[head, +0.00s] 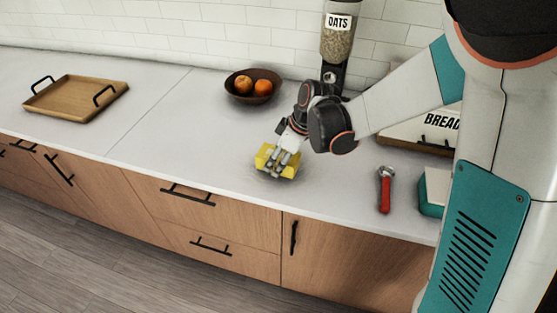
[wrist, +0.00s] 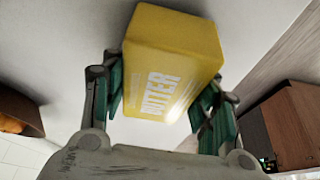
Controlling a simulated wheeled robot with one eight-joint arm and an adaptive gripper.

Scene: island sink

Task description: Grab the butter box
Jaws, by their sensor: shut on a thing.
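The butter box is a yellow block with white "BUTTER" lettering. In the head view the butter box (head: 264,157) is at the counter's middle, near the front edge. It also shows large in the wrist view (wrist: 172,62), between the green finger pads. My gripper (head: 284,160) is shut on the butter box, with fingers on both sides of it; the fingers show in the wrist view (wrist: 160,100) too. The gripper hides part of the box in the head view. I cannot tell whether the box touches the counter or is slightly above it.
A bowl of orange fruit (head: 232,91) stands behind the gripper. A wooden tray (head: 72,105) is far left. A red-handled tool (head: 385,192) lies to the right, near a teal container (head: 432,208). The bread box (head: 405,130) and oats dispenser (head: 338,48) stand behind. The counter left of the gripper is clear.

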